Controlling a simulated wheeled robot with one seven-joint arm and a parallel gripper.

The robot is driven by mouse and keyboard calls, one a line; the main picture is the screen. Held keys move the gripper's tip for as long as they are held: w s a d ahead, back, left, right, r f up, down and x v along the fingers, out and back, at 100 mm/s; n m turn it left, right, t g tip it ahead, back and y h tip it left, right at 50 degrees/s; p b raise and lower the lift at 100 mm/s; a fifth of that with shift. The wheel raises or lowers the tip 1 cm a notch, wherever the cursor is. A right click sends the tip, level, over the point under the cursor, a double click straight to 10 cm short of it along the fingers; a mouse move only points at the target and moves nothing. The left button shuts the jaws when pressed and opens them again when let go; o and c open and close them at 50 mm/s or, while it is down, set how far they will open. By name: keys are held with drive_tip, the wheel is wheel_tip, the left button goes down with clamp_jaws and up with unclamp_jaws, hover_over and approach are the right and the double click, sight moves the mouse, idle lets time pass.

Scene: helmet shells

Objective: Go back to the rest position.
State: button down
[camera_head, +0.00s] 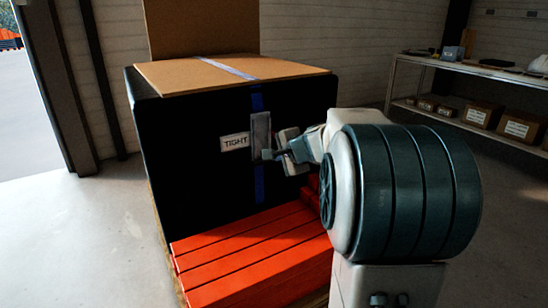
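My gripper (276,152) is in front of the black front face of a large box (190,175). A blue strap (256,103) runs over the box's cardboard top and down that face. A grey upright piece (261,132) lies over the strap at the gripper's tip. I cannot tell if it is a buckle or part of my gripper, nor if the gripper touches it. A white label reading "TIGHT" (236,142) is just left of it. My arm's large joint hides the right side of the view, and the finger opening is unclear.
Orange-red slats (245,255) lie at the foot of the box. A metal shelf (450,65) with small boxes (481,114) stands at the back right. Open floor (110,245) lies to the left, with a doorway at far left.

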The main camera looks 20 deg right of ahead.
drive_tip(key=s+a+r+n+g+p, duration=0.3)
drive_tip(key=s+a+r+n+p, duration=0.2)
drive_tip(key=s+r+p, duration=0.3)
drive_tip(key=s+a+r+n+g+h+p, duration=0.1)
drive_tip(key=s+a+r+n+g+p, duration=0.2)
drive_tip(key=s+p, duration=0.9)
drive_tip(key=s+a+r+n+g+p, duration=0.2)
drive_tip(key=s+a+r+n+p, duration=0.4)
drive_tip(key=s+r+n+p, duration=0.2)
wheel_tip(320, 180, up, 5)
drive_tip(key=s+p, duration=0.2)
drive_tip(key=p, duration=0.4)
drive_tip(key=shift+a+f+g, duration=0.2)
drive_tip(key=shift+a+g, duration=0.15)
drive_tip(key=shift+g, duration=0.05)
idle(0.5)
